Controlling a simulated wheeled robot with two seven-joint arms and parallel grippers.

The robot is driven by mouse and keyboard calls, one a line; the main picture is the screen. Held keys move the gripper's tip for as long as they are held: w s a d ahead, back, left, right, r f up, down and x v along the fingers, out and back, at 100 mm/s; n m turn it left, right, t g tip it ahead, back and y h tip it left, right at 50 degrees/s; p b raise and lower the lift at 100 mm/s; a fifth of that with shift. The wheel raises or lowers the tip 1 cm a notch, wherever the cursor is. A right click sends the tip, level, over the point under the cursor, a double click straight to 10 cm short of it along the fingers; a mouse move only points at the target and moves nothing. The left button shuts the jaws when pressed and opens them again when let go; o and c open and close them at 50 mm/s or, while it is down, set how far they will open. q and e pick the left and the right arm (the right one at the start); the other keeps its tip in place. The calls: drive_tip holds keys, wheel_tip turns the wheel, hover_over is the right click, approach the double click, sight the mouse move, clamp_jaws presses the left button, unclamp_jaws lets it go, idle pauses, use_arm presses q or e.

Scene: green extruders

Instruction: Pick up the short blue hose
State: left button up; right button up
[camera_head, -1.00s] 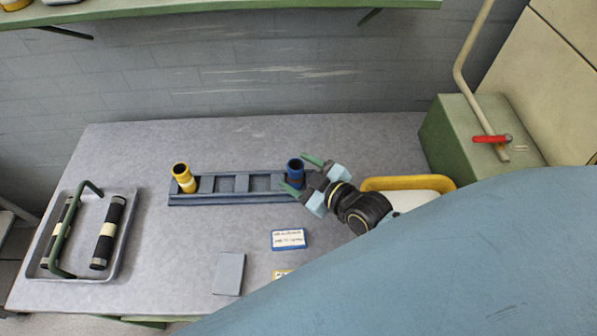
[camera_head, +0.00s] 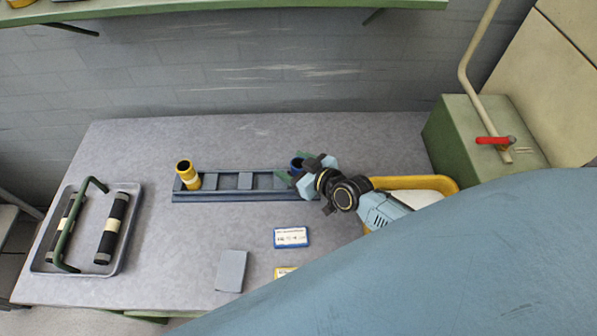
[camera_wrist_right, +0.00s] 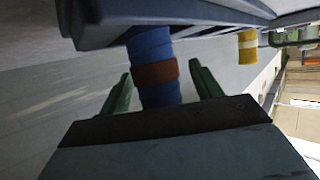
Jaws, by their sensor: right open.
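The short blue hose (camera_head: 296,164) stands at the right end of the blue-grey rack (camera_head: 225,196), mostly hidden behind my right gripper in the head view. In the right wrist view the blue hose (camera_wrist_right: 152,52) shows a brown-red band and lies between two green fingers. My right gripper (camera_head: 291,174) is open around the hose, with a visible gap between the hose and each finger in the wrist view (camera_wrist_right: 163,95). My left gripper is not in view.
A yellow hose (camera_head: 187,176) stands at the rack's left end. A metal tray (camera_head: 124,250) with a green handle holds dark rollers at left. A yellow-rimmed bin (camera_head: 440,183) is right of the rack. Blue label card (camera_head: 291,237) and grey block (camera_head: 231,271) lie in front.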

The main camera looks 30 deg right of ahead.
drive_tip(key=c, duration=1.2)
